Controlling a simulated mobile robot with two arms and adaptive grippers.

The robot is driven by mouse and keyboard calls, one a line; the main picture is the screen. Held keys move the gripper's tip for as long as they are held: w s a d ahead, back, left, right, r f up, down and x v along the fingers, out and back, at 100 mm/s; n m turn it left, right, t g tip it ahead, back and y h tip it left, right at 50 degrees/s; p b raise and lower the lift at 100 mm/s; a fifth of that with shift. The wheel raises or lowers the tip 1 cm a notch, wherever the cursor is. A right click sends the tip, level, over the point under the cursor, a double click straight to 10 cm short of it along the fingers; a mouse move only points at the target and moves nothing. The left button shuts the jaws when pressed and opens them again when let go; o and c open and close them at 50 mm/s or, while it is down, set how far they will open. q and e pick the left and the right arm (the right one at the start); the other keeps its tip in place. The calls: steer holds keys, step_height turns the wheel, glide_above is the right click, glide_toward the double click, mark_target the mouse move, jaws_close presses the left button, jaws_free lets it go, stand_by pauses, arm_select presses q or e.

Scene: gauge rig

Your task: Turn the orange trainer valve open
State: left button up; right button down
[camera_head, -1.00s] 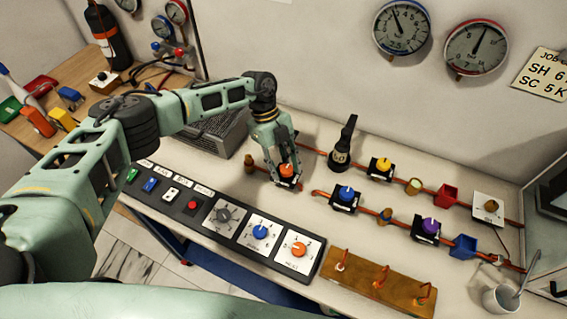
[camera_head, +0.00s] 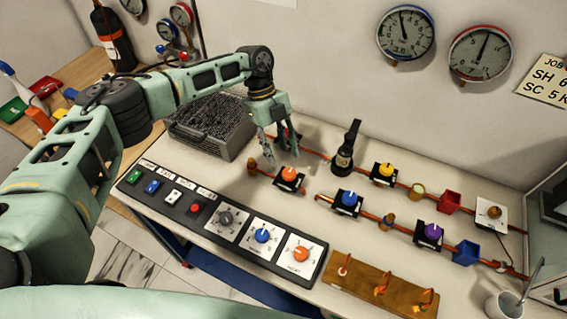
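The orange trainer valve (camera_head: 289,174) is an orange knob on a black block, set on a copper pipe on the bench. A pale pointer mark shows on top of the knob; its exact angle is too small to read. My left gripper (camera_head: 279,155) is just behind and above the orange valve, fingers pointing down. Its fingers are apart, with nothing held between them, and they look clear of the knob. The gripper partly hides a red-topped valve (camera_head: 289,134) on the back pipe. My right gripper is not in view.
Blue (camera_head: 347,198), yellow (camera_head: 384,171) and purple (camera_head: 430,232) valves stand to the right, with a black-handled fitting (camera_head: 346,150) behind. A switch panel (camera_head: 208,210), including another orange knob (camera_head: 301,254), lies in front.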

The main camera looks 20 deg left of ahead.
arm_select(q)
steer(key=v, duration=0.5)
steer(key=shift+a, duration=0.1)
steer(key=shift+s, duration=0.1)
stand_by(0.3)
